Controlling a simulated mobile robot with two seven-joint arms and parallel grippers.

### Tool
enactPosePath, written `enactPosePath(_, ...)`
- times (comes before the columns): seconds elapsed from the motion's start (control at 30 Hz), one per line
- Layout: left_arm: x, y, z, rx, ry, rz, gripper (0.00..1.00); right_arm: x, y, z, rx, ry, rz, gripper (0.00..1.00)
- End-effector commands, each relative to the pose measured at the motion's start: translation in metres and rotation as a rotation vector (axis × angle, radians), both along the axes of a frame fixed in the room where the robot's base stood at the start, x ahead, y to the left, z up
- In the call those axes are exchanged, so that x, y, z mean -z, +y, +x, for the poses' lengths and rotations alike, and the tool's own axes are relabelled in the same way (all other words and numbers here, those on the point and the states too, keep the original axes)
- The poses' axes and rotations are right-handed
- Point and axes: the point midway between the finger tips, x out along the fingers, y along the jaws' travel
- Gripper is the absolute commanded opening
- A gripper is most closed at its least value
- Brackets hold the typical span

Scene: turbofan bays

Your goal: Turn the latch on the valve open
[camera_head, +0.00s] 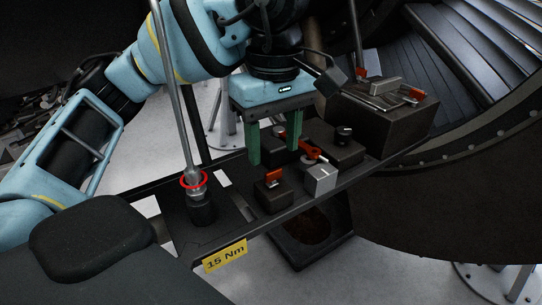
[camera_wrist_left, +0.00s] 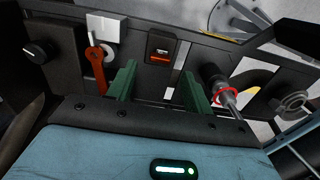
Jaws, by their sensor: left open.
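My left gripper (camera_head: 273,157) hangs above the panel tray with its green fingers apart and nothing between them. It also shows in the wrist view (camera_wrist_left: 156,68). A red lever (camera_head: 309,151) by a silver block (camera_head: 320,179) lies just right of the fingers in the head view; I take it for the valve latch. In the wrist view the red lever (camera_wrist_left: 97,66) is left of the fingers, apart from them. A black block with a red switch (camera_head: 273,177) stands in front of the fingers; the switch (camera_wrist_left: 160,57) is ahead of them in the wrist view. The right gripper is not in view.
A torque tool (camera_head: 192,160) with a red ring stands upright on the tray's left, beside a yellow "15 Nm" label (camera_head: 226,256). A black knob (camera_head: 343,134) sits behind the lever. A dark box (camera_head: 385,115) with tools is at the right end. A large curved casing (camera_head: 440,200) is at right.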

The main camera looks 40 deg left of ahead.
Motion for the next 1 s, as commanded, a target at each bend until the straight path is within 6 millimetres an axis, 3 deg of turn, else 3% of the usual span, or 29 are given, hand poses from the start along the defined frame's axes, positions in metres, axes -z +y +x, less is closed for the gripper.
enactPosePath(0.03, -0.012, 0.000, -0.001, -0.002, -0.009, 0.000, 0.51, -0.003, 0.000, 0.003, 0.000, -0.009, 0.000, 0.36)
enactPosePath(0.23, -0.030, 0.000, 0.000, 0.000, -0.004, 0.001, 0.51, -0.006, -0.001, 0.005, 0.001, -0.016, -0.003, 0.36)
enactPosePath(0.87, -0.032, 0.000, 0.000, -0.002, -0.001, -0.003, 0.51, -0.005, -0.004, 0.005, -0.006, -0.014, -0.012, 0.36)
enactPosePath(1.0, -0.045, -0.002, 0.014, -0.071, -0.037, -0.083, 0.51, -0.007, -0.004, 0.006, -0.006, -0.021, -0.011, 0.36)
